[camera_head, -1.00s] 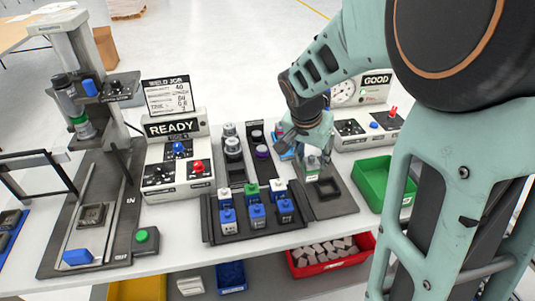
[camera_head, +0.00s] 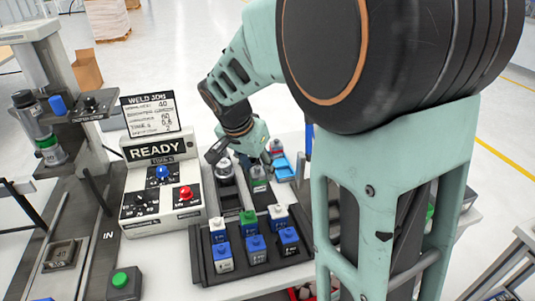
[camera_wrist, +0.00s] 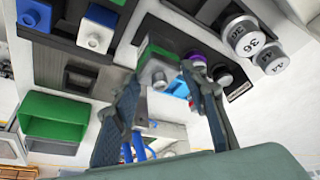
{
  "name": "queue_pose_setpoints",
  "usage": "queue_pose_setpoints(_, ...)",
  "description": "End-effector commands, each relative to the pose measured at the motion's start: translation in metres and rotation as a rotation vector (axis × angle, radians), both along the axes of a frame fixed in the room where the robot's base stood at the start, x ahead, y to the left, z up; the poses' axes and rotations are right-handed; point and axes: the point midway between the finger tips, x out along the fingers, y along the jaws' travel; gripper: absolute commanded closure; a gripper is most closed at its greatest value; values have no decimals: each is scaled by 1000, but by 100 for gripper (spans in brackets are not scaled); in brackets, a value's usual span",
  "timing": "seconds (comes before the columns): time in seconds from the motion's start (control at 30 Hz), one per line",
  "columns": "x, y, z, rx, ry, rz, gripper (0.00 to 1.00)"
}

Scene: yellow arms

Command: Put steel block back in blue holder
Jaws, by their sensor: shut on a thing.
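My gripper (camera_head: 255,158) is beyond the block rack, over the dark strips with the cylinders. It is shut on a small grey block with a green band (camera_head: 258,182), which looks like the steel block. In the wrist view my gripper (camera_wrist: 160,82) has its two fingers on either side of this block (camera_wrist: 158,72), with a round knob showing. A light-blue tray-like piece (camera_head: 284,166), possibly the blue holder, stands just right of the gripper. Whether the block touches the surface below is not clear.
A black rack (camera_head: 262,268) with several white-, green- and blue-topped blocks stands in front. Metal cylinders (camera_head: 224,170) stand close left of my gripper. The READY control box (camera_head: 160,195) is further left. A green bin (camera_wrist: 55,118) shows in the wrist view.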

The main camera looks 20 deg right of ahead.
Motion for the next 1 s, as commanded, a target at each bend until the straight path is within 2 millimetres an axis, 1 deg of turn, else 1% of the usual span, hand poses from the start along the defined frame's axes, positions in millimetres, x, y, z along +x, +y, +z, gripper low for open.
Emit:
queue_pose_setpoints(0.03, 9, -11, 2, 0, -1, -7, 100)
queue_pose_setpoints(0.4, 75, -78, 3, 0, -1, -6, 100)
queue_pose_setpoints(0.7, 117, -120, 2, 0, -2, -4, 100)
queue_pose_setpoints(0.8, 115, -117, -17, -1, 2, 2, 100)
queue_pose_setpoints(0.9, 116, -116, -27, 0, 0, 1, 100)
queue_pose_setpoints(1.0, 116, -117, -33, -1, -2, 1, 100)
